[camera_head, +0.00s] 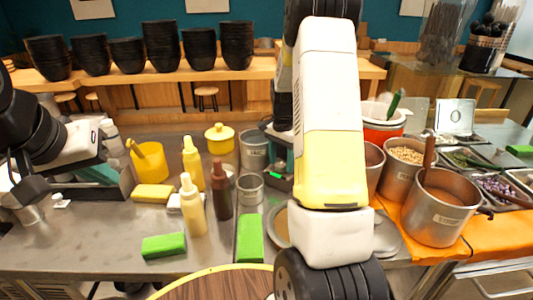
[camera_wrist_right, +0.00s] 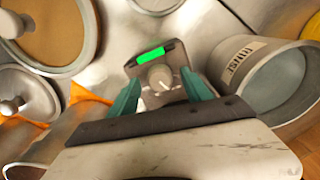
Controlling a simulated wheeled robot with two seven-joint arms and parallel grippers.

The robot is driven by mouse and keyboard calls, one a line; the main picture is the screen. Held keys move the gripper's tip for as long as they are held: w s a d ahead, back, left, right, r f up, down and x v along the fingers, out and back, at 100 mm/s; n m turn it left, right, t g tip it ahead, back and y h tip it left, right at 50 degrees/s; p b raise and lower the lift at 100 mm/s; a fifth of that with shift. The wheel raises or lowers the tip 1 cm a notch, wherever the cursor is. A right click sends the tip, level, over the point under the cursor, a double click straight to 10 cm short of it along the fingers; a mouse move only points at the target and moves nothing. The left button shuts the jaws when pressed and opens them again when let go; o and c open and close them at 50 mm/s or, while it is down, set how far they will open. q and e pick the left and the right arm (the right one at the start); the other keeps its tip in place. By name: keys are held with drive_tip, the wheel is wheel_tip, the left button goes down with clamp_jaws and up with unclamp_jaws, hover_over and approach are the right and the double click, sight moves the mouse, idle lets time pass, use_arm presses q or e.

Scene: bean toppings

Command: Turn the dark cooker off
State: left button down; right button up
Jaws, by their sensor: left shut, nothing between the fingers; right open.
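The dark cooker (camera_head: 281,183) stands on the steel counter in the head view, mostly hidden behind my right arm. In the right wrist view its dark front panel (camera_wrist_right: 178,52) shows a lit green strip (camera_wrist_right: 150,56) and a round pale knob (camera_wrist_right: 160,77). My right gripper (camera_wrist_right: 161,92) is open, with one teal finger on each side of the knob. I cannot tell whether the fingers touch it. My left gripper (camera_head: 106,172) is shut and empty at the left of the counter, far from the cooker.
Sauce bottles (camera_head: 193,205), a yellow cup (camera_head: 150,162) and green sponges (camera_head: 163,245) stand left of the cooker. A metal pot (camera_wrist_right: 275,75) is close on the right in the wrist view. Large pots (camera_head: 437,215) and topping trays (camera_head: 495,187) fill the right side.

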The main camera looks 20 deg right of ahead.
clamp_jaws()
drive_tip(key=shift+n, duration=0.5)
drive_tip(key=n, duration=0.3)
drive_tip(key=shift+n, duration=2.5)
unclamp_jaws()
